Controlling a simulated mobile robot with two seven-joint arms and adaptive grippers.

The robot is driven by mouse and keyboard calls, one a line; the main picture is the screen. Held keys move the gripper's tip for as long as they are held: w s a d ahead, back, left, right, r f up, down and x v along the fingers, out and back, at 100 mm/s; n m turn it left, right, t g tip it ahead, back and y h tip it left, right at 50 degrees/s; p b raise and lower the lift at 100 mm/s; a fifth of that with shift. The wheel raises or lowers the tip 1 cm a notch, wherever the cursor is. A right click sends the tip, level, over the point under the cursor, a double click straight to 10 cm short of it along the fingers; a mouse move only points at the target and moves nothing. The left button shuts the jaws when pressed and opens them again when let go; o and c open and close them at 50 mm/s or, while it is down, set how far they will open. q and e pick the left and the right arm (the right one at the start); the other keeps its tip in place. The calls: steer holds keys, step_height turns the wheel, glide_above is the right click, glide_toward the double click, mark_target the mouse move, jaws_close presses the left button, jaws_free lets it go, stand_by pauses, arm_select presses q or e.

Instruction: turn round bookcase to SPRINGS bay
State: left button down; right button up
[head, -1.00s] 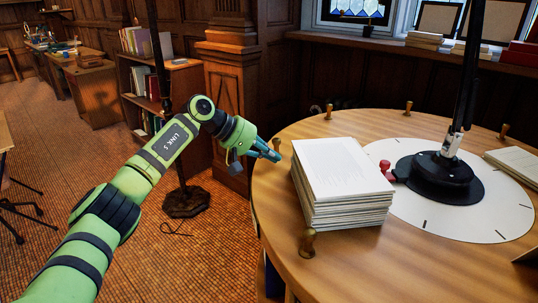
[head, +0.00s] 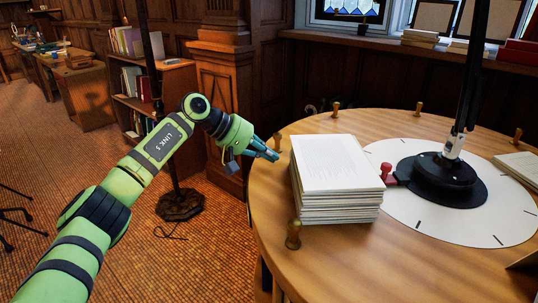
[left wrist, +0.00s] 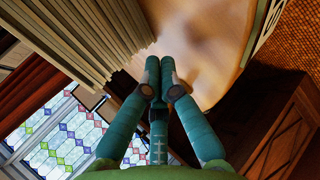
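The round wooden top (head: 390,262), which I take to be the bookcase, fills the right of the head view. Brass pegs stand around its rim, one near the front left (head: 293,236). A white disc with black ticks (head: 478,222) lies at its middle, around a black base with a red knob (head: 387,170). No SPRINGS lettering is readable. My left gripper (head: 272,152) is at the left rim, beside a brass peg (head: 277,141); I cannot tell whether they touch. In the left wrist view its fingertips (left wrist: 160,66) are together, nothing visible between them. My right gripper is not in view.
A tall stack of white paper (head: 335,165) stands on the top, just right of my left gripper. A black pole (head: 470,85) rises from the middle. A floor stand (head: 180,205) and low bookshelf (head: 165,85) are behind my left arm.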

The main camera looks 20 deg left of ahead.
arm_select(q)
steer(key=shift+s+d+r, duration=0.1)
steer(key=shift+s+r, duration=0.25)
steer(key=shift+s, duration=0.1)
steer(key=shift+r, duration=0.15)
step_height(320, 180, up, 8)
steer(key=p, duration=0.5)
steer(key=shift+f, duration=0.2)
